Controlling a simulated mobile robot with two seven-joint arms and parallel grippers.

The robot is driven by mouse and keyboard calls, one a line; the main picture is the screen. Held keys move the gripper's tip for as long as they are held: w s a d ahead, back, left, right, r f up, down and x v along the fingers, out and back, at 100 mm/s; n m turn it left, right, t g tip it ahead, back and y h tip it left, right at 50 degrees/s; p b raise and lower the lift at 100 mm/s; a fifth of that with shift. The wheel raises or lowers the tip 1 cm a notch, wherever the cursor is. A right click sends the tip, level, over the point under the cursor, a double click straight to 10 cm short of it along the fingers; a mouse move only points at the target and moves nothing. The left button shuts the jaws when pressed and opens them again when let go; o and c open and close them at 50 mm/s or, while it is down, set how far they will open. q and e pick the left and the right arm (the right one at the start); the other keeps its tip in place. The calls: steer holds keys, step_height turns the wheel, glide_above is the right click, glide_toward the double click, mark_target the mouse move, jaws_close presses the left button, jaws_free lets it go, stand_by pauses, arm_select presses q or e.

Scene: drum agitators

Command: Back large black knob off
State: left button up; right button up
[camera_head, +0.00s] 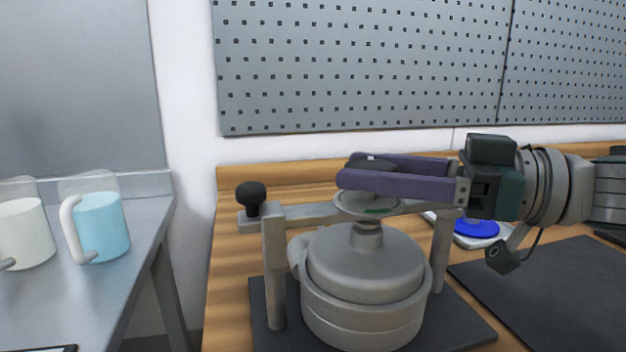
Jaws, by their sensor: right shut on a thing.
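The large black knob (368,163) sits on top of a grey metal drum device (365,270), above its crossbar (310,212). My right gripper (360,171) reaches in from the right with two long purple fingers. It is shut on the large black knob, and the near finger hides most of the knob's side. A round metal disc (352,207) shows just below the fingers, above the drum's lid. A smaller black knob (251,194) stands upright at the crossbar's left end, apart from the gripper. My left gripper is not in view.
The device stands on a dark base plate (465,333) on a wooden bench (235,290). A blue round item (476,228) and a dark mat (555,290) lie to the right. Mugs stand on a metal table (140,220) at left. A pegboard (360,65) is behind.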

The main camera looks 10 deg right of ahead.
steer(key=shift+f+n+g+y+b, duration=0.25)
steer(key=shift+n+g+y+b, duration=0.55)
steer(key=shift+n+g+b, duration=0.7)
steer(key=shift+g, duration=0.4)
steer(key=o, duration=1.4)
steer(key=shift+r, duration=0.1)
steer(key=b+v, duration=0.1)
steer(key=v, duration=0.9)
